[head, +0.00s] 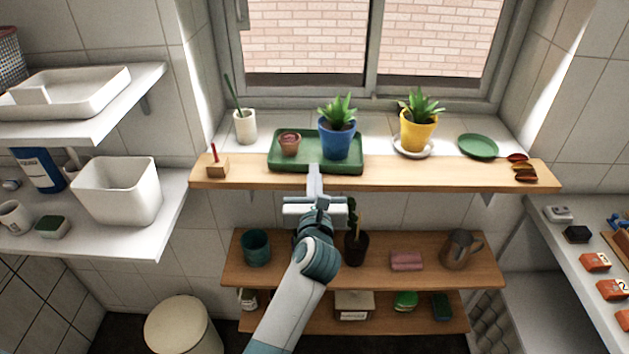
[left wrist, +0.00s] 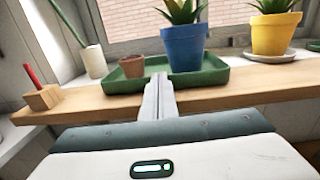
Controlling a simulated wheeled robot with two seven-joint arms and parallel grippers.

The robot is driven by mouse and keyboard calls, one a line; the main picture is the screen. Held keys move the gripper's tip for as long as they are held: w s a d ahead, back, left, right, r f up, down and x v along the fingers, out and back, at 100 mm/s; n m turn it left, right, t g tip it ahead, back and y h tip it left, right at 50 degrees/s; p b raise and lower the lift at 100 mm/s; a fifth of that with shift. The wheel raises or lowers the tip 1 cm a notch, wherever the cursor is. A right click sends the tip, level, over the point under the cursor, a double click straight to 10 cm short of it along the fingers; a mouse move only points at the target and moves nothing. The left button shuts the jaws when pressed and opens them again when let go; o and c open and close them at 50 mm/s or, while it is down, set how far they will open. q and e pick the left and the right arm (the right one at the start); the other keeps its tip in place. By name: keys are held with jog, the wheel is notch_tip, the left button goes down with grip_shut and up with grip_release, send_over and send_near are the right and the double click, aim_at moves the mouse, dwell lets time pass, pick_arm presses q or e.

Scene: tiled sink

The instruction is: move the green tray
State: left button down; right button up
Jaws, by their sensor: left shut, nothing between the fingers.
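The green tray (head: 342,168) lies on the wooden window shelf, left of its middle. It holds a small terracotta pot (head: 290,144) at its left and a blue pot with a succulent (head: 336,144) at its right. My left gripper (head: 314,170) is shut and empty, its fingertips at the tray's front edge in the head view. In the left wrist view the closed fingers (left wrist: 158,92) overlap the front of the tray (left wrist: 217,78); I cannot tell whether they touch it. My right gripper is out of view.
Lower shelves (head: 330,278) hold pots and a jug (head: 459,250).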

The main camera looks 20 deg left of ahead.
aim_at(315, 160)
pick_arm(q)
jog(key=x, duration=0.6)
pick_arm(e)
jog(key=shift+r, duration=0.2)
pick_arm(q)
jog(key=shift+s+d, duration=0.1)
jog(key=shift+d, duration=0.05)
